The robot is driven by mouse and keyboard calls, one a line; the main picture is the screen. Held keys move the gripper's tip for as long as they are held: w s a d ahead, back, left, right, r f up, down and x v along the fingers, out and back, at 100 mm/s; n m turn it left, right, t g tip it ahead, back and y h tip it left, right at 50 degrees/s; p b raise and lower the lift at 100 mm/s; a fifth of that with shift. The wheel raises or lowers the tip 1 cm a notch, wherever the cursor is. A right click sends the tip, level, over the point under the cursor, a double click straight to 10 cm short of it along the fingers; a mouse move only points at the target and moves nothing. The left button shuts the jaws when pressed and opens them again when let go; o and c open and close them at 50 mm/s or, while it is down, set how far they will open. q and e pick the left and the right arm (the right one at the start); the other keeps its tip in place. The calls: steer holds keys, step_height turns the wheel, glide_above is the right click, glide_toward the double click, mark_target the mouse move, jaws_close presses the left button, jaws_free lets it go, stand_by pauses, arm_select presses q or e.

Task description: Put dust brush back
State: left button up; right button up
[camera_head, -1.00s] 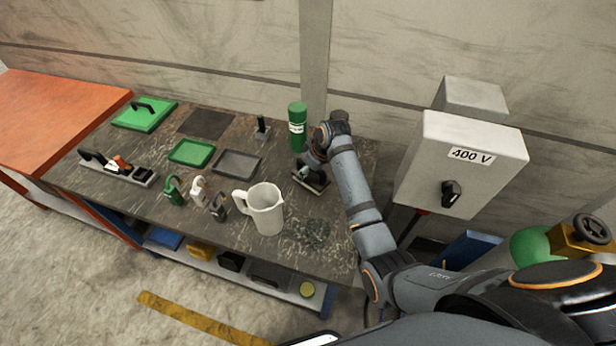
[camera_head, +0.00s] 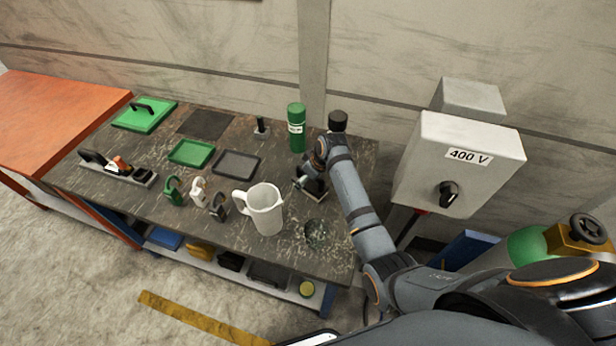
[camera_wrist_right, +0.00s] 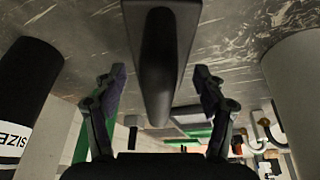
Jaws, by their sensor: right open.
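In the right wrist view a dark elongated handle (camera_wrist_right: 158,70) with a rounded end fills the space between my fingers. It looks like the dust brush's handle, but its bristles are not visible. My right gripper (camera_wrist_right: 160,85) is open, one finger on each side of the handle, with gaps to both. In the head view my right gripper (camera_head: 308,183) is low over the bench's right part, beside a small grey-edged item (camera_head: 318,194). My wrist partly hides that item. My left gripper is not in view.
A grey jug (camera_head: 266,212) stands close left of my right gripper. A green cylinder (camera_head: 297,130) and a black-topped one (camera_head: 338,121) stand behind.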

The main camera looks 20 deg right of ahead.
steer(key=shift+r, duration=0.25)
steer(key=b+v, duration=0.1)
steer(key=v, duration=1)
steer(key=shift+s+d+r, duration=0.1)
steer(key=shift+s+r, duration=0.1)
